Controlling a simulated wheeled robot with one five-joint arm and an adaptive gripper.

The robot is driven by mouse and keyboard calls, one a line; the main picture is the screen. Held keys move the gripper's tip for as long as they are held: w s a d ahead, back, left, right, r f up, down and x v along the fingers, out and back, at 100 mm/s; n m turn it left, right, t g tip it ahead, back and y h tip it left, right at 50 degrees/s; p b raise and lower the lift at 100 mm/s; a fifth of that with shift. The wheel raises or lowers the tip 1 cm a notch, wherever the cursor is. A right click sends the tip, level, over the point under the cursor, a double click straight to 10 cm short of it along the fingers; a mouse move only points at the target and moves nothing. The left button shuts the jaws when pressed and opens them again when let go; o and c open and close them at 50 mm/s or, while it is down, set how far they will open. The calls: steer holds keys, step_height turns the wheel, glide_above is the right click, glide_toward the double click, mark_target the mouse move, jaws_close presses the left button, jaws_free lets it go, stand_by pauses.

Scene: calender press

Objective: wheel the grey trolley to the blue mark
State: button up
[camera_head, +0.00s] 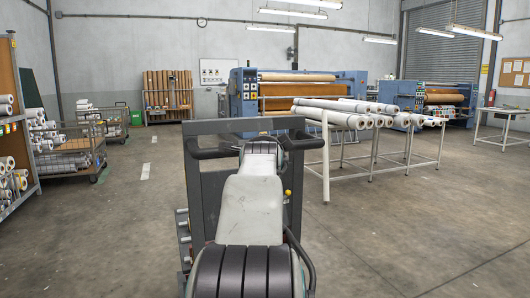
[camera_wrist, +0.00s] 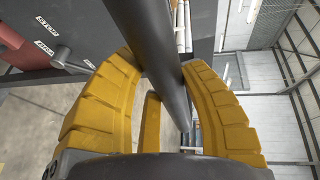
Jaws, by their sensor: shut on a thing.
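The grey trolley (camera_head: 210,180) stands upright right in front of me in the head view, a dark panel with a dark handle bar (camera_head: 212,153) along its top. My arm reaches over to that handle and hides the middle of the trolley. In the wrist view my gripper (camera_wrist: 162,65) has its yellow fingers closed around the dark handle bar (camera_wrist: 150,30). A dark panel with white labels (camera_wrist: 58,52) shows beside it. My fingertips are hidden in the head view. I see no blue mark in either view.
A white-legged rack of rolls (camera_head: 326,165) stands close on the right. Blue presses (camera_head: 237,95) are behind. Shelving with rolls (camera_head: 20,150) and a wire cart (camera_head: 70,160) line the left.

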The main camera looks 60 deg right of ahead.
steer(key=shift+s, duration=0.1)
steer(key=o, duration=1.3)
steer(key=shift+a, duration=0.1)
steer(key=v, duration=1.2)
